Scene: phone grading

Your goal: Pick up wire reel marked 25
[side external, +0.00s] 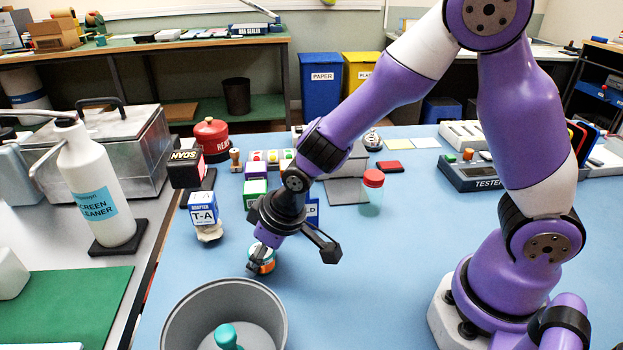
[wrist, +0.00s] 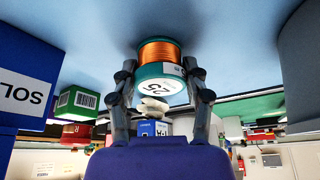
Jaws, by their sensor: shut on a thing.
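The wire reel marked 25 (wrist: 160,58) has teal flanges, orange copper-coloured wire and a white label that reads upside down in the wrist view. In the side view the reel (side external: 263,262) sits low at the blue table, partly hidden by my gripper. My gripper (wrist: 161,82) has its two fingers on either side of the reel, shut on it, in the wrist view. In the side view my gripper (side external: 262,258) reaches down from the right onto the reel. I cannot tell whether the reel touches the table.
A grey bin (side external: 180,325) with a teal object inside stands just in front of the reel. The T-A adapter box (side external: 204,210) stands behind to the left, and a red-lidded jar (side external: 372,190) behind to the right. The blue table (side external: 370,285) is clear to the right.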

